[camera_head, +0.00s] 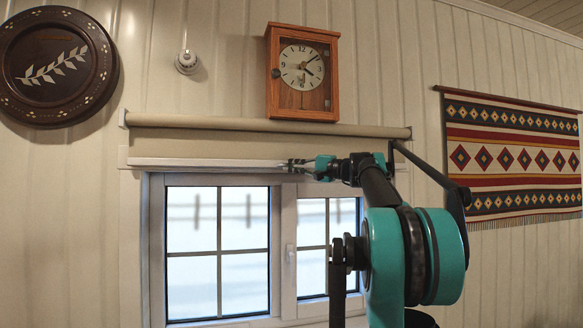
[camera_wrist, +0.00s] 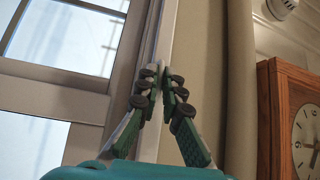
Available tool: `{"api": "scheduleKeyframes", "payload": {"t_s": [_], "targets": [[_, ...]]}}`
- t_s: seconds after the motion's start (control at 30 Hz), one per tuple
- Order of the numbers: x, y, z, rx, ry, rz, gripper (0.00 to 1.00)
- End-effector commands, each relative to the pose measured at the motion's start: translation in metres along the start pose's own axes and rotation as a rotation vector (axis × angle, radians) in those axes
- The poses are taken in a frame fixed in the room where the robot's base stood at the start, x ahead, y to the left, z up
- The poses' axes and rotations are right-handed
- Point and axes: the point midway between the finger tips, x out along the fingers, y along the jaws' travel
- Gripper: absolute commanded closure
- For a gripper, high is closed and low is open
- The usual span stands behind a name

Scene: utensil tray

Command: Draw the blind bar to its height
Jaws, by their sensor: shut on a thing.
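The blind bar (camera_head: 205,163) is a long pale strip along the bottom edge of the beige blind cloth (camera_head: 215,144), level across the top of the window. The roller (camera_head: 230,124) runs just above the cloth. My gripper (camera_head: 288,165) reaches in from the right and is shut on the bar, right of its middle. In the wrist view the fingers of my gripper (camera_wrist: 160,80) close on the bar (camera_wrist: 165,35), which runs up and down the picture. The part of the bar between the fingertips is hidden. Only a short length of cloth hangs out.
The window (camera_head: 218,250) below the bar is mostly uncovered, with a handle (camera_head: 289,253) on its middle frame. A wooden clock (camera_head: 302,72) stands just above the roller. A round plate (camera_head: 55,70) and a patterned hanging (camera_head: 515,155) are on the wall.

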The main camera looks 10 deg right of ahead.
Motion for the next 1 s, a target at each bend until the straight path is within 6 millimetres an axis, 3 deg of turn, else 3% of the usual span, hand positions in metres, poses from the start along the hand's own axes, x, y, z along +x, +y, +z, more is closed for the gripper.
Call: {"api": "scheduleKeyframes", "payload": {"t_s": [0.17, 0.37, 1.0], "targets": [[-0.001, 0.008, 0.001, 0.0, 0.0, 0.0, 1.0], [-0.005, 0.044, 0.004, 0.0, 0.0, 0.0, 1.0], [-0.025, 0.252, 0.022, 0.0, 0.0, 0.001, 1.0]]}}
